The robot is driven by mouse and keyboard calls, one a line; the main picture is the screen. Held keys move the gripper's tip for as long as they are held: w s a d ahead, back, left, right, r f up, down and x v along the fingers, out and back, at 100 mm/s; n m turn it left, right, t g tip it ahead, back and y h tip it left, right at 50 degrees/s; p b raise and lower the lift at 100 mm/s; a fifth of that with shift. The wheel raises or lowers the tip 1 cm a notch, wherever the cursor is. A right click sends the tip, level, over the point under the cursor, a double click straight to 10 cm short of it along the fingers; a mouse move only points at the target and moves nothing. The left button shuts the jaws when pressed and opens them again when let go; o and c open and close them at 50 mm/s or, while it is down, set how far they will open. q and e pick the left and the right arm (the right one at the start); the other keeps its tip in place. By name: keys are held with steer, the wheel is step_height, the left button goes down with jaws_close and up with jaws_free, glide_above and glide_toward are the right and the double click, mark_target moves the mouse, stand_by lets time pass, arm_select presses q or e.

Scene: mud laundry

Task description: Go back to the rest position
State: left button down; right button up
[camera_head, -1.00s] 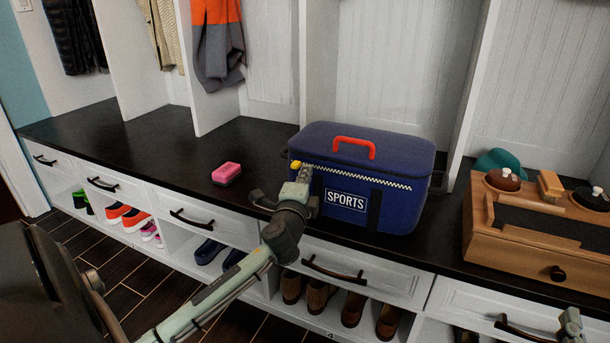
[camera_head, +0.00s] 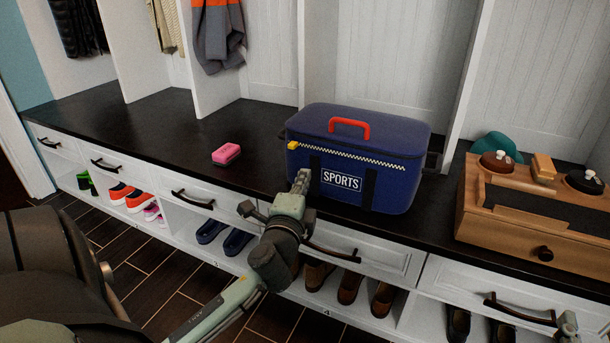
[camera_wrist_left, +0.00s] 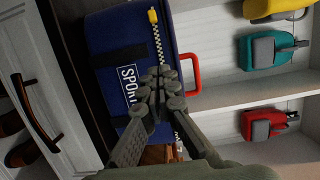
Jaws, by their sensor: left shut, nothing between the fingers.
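My left gripper (camera_head: 301,180) is shut and empty in the head view, low in front of the blue sports bag (camera_head: 408,185). Its closed fingers also show in the left wrist view (camera_wrist_left: 160,80), overlapping the bag (camera_wrist_left: 98,35) behind them. I cannot tell whether the fingertips touch the bag. The bag stands upright on the dark bench with its lid closed, a red handle on top and a yellow zip pull at its left corner. A small part of my right gripper (camera_head: 567,324) shows at the lower right edge; its fingers are not clear.
A pink sponge (camera_head: 226,154) lies on the dark bench top (camera_head: 130,130) left of the bag. A wooden box (camera_head: 490,225) with brushes and round tins stands at the right. Drawers with dark handles and cubbies with shoes run below the bench edge.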

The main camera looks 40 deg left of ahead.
stand_by(0.4)
